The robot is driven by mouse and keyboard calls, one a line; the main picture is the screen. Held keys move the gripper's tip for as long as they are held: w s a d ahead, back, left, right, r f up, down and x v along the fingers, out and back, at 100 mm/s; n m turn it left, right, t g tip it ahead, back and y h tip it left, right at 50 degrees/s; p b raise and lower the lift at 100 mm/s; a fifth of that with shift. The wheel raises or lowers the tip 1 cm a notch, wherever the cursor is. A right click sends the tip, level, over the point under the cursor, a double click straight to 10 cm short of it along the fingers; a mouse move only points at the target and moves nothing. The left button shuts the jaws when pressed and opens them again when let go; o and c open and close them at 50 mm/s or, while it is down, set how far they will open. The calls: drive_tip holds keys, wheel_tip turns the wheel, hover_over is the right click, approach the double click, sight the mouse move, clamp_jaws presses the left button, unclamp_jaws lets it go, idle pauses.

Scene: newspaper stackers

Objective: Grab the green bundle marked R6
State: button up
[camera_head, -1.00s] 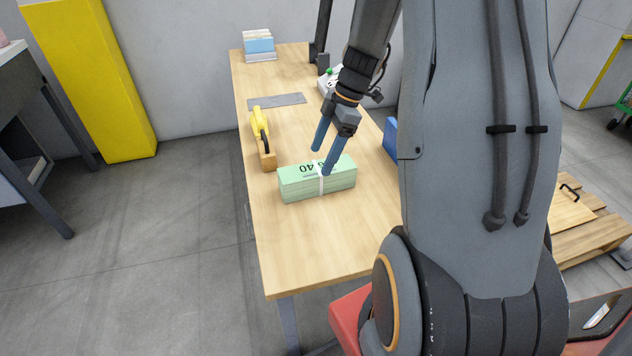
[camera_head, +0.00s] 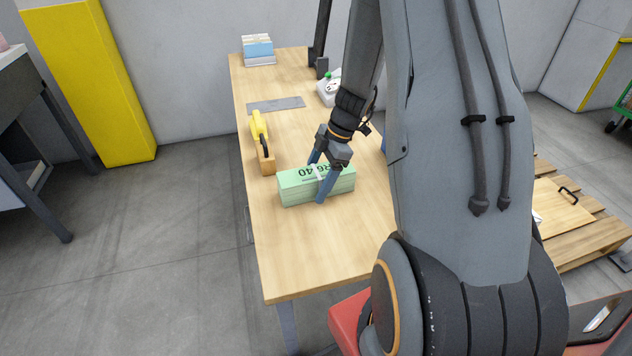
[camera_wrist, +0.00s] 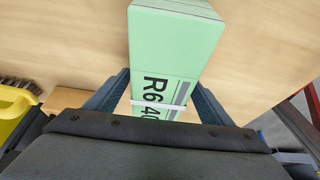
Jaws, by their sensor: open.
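The green bundle (camera_head: 340,187) lies flat on the wooden table (camera_head: 310,254), with a pale strap around its middle. Its top print reads "R6 40" in part; the wrist view shows the bundle (camera_wrist: 175,50) with "R640" partly hidden by my gripper. My gripper (camera_head: 317,180) is open, its blue fingers straddling the bundle near the strap. In the head view one finger is in front of the near long side, the other mostly hidden behind. In the wrist view one finger of my gripper (camera_wrist: 158,88) is on each side; I cannot tell whether they touch it.
A yellow-handled brush (camera_head: 260,128) and a wooden block (camera_head: 266,161) are just left of the bundle. The table's front part is clear.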

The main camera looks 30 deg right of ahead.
clamp_jaws()
drive_tip(key=shift+w+r, duration=0.1)
idle(0.3)
